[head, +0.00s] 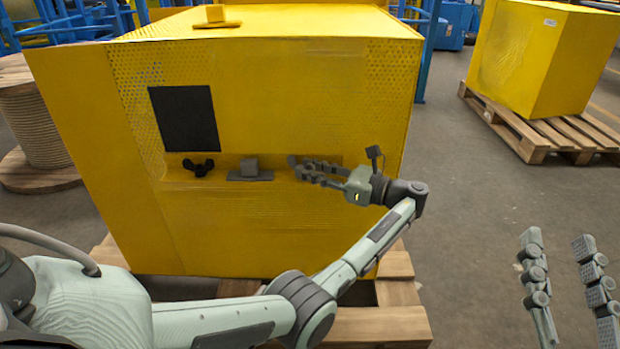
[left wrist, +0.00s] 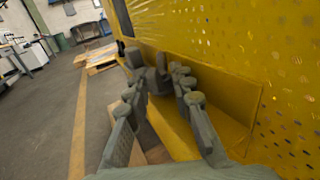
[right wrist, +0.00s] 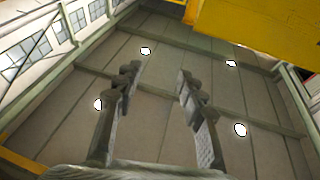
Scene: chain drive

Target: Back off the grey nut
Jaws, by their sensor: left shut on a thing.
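The yellow machine housing (head: 270,230) has a shallow ledge on its front. My left gripper (head: 300,168) reaches in from the right along this ledge. It is shut on a small grey piece, apparently the grey nut (left wrist: 158,80), seen between the fingertips in the left wrist view; the fingers hide most of it in the head view. A grey block on a flat base (head: 250,168) stands left of the fingertips, apart from them. A black wing-shaped knob (head: 198,167) sits further left. My right gripper (head: 560,240) is open and empty, well away from the housing.
A black square panel (head: 184,118) is above the ledge. The housing stands on a wooden pallet (head: 375,325). A cable spool (head: 35,120) is at left; a second yellow box (head: 545,55) is at right. Floor between is clear.

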